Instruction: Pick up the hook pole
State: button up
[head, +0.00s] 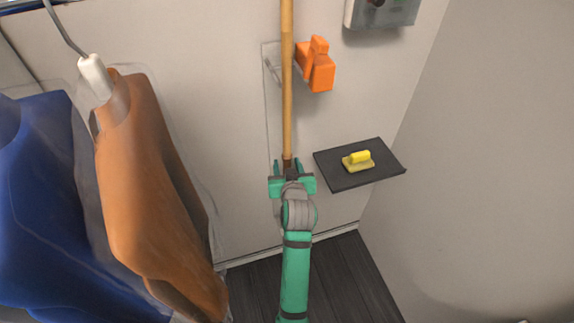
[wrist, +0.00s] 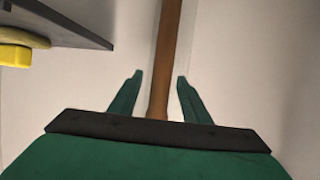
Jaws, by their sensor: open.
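The hook pole (head: 287,85) is a long wooden shaft standing upright near the wall in the head view; its top runs out of the picture. Its lower part (wrist: 168,60) shows in the wrist view. My gripper (head: 290,165) is open at the lower end of the pole. In the wrist view the two green fingers of my gripper (wrist: 159,80) stand on either side of the shaft, with a gap visible on both sides. The shaft's lowest end is hidden behind the dark palm edge.
An orange holder (head: 318,66) is on the wall right of the pole. A dark shelf (head: 345,180) with a yellow object (head: 358,161) juts out at right. A grey box (head: 390,12) is above. Orange (head: 150,190) and blue (head: 40,200) garments hang at left.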

grip_shut()
jog(key=shift+w+r, duration=0.1)
